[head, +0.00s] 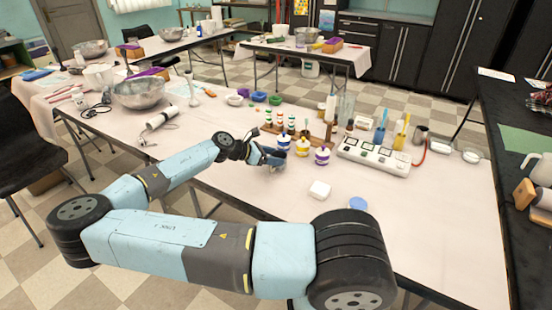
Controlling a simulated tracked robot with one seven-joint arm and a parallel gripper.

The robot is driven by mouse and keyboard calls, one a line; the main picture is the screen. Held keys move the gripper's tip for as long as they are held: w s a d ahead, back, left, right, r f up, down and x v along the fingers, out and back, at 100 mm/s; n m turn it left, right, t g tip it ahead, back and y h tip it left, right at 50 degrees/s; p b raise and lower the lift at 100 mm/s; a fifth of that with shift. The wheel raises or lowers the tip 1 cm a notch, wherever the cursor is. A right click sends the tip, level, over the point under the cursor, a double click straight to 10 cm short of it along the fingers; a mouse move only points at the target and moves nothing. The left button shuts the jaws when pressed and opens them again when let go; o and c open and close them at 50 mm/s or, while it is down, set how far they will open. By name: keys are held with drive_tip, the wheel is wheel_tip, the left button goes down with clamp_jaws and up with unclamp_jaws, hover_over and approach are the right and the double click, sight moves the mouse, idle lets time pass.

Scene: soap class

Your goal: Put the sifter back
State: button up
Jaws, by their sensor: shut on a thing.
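My arm reaches across the near side of the pink-covered table (440,215). My gripper (268,154) is low over the table, left of the small jars, and is shut on a small grey-blue thing, which I take to be the sifter (277,160). The fingers and wrist hide much of it, and its full shape is too small to tell. I cannot tell whether it touches the table.
Small jars with yellow and purple bands (302,147) stand close right of my gripper. A wooden rack of bottles (305,129) is behind them. A white box with dark dials (373,156) stands farther right.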

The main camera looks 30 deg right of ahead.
drive_tip(key=shift+f, duration=0.6)
drive_tip(key=o, duration=1)
drive_tip(key=shift+o, duration=0.2)
